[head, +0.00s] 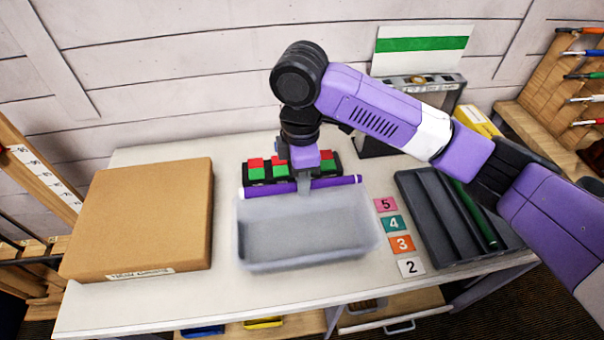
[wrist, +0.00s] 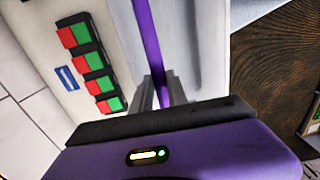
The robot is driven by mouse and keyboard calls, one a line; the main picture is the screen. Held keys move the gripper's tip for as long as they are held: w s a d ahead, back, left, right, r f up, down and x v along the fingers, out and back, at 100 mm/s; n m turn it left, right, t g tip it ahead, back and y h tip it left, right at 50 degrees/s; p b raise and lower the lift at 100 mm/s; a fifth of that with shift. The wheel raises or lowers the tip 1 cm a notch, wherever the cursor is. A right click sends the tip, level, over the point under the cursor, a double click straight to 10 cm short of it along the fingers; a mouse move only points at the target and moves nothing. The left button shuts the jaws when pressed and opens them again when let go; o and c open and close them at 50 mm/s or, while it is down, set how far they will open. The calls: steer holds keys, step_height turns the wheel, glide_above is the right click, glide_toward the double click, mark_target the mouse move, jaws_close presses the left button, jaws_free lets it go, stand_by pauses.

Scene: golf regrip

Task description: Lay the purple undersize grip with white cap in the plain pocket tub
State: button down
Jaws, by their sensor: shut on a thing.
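The grip also shows in the wrist view (wrist: 148,40), running up from between the fingers (wrist: 160,92). A translucent grey tub (head: 305,262) stands on the bench, open at the top. The grip lies level along the tub's far rim in the head view; I cannot tell how high above it. The tub's pale wall shows in the wrist view (wrist: 205,50).
A row of red and green blocks (head: 268,172) sits behind the tub. A cardboard box (head: 145,215) is at the left. Numbered cards (head: 401,244) lie right of the tub, then a dark slotted tray (head: 430,215) holding a green grip (head: 475,215).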

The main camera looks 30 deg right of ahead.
step_height(320, 180, down, 9)
steer(key=b, duration=0.4)
stand_by(0.8)
steer(key=c, duration=1.2)
jaws_free()
steer(key=shift+r, duration=0.1)
steer(key=shift+r+p, duration=4.15)
steer(key=shift+r, duration=0.8)
